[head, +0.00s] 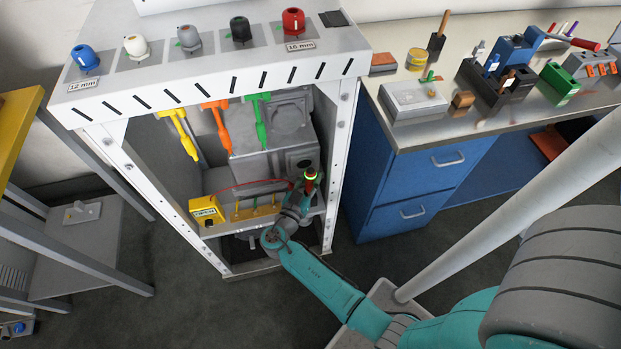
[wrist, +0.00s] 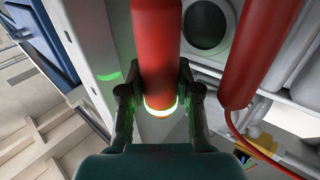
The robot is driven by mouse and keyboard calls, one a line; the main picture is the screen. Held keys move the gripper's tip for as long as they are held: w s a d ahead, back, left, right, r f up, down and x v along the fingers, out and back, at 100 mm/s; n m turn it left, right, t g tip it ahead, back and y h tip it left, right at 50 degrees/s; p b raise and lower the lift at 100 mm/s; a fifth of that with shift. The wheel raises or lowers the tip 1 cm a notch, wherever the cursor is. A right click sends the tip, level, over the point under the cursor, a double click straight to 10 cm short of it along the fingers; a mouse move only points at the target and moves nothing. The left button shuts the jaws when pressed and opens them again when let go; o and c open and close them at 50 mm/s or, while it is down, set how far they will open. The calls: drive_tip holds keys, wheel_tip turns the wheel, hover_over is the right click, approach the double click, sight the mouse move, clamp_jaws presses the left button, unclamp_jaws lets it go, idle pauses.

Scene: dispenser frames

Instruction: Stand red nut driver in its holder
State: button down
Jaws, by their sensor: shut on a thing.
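My gripper (head: 304,191) is low at the front right of the white frame. In the wrist view its two dark fingers (wrist: 158,98) are closed on either side of a red round handle (wrist: 155,45), with a glowing green ring at its near end. I take this as the red nut driver, though only its thick red body shows. In the head view it is small and partly hidden by my gripper, with the green ring (head: 311,175) on top. I cannot tell which fixture is its holder; a yellow rack (head: 255,210) stands on the lower shelf.
A second red handle (wrist: 262,55) with a red cord is close right of my fingers. A yellow box (head: 205,211) sits on the lower shelf. Yellow (head: 180,135), orange (head: 217,125) and green (head: 261,122) tools hang above. Blue drawers (head: 415,190) stand to the right.

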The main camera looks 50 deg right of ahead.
drive_tip(key=shift+f, duration=0.3)
drive_tip(key=c, duration=1.1)
unclamp_jaws()
drive_tip(key=shift+r, duration=0.2)
drive_tip(key=v, duration=1.2)
drive_tip(key=shift+s, duration=0.1)
